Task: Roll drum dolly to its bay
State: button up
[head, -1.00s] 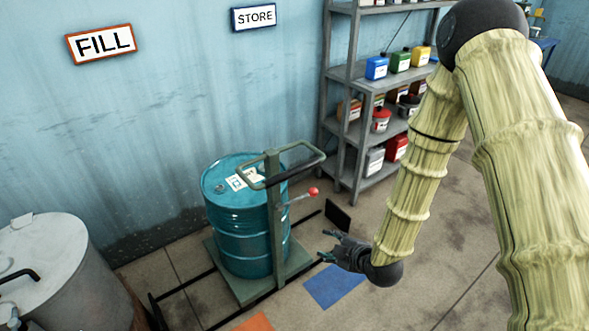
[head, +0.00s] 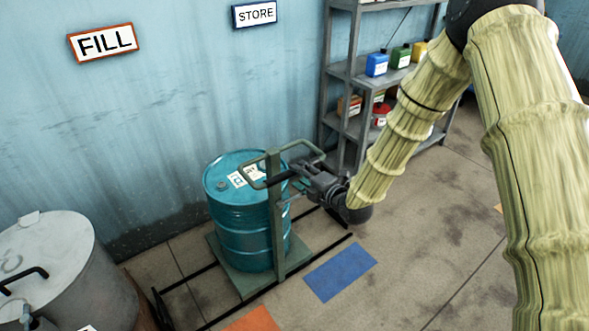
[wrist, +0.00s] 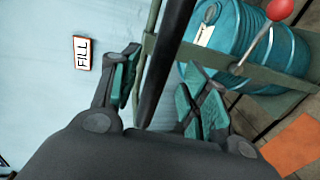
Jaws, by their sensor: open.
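The drum dolly (head: 278,225) is a green platform with an upright post and a looped handle (head: 268,158), and it carries a teal drum (head: 235,220). It stands on dark floor rails (head: 180,282) by the wall. My gripper (head: 298,177) is at the right side of the handle. In the wrist view, my gripper's fingers (wrist: 157,88) are apart, with the handle's dark bar (wrist: 165,65) running between them. I cannot tell if either finger touches it. A red-knobbed lever (wrist: 279,10) shows in the wrist view; its knob is hidden in the head view.
A FILL sign (head: 104,42) and a STORE sign (head: 254,13) hang on the wall. An orange patch (head: 252,320) and a blue patch (head: 340,272) mark the floor. A grey tank (head: 45,255) stands at left, a shelf (head: 350,75) behind.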

jog(key=shift+p+x, duration=0.4)
jog(key=shift+x, duration=1.65)
grip_shut()
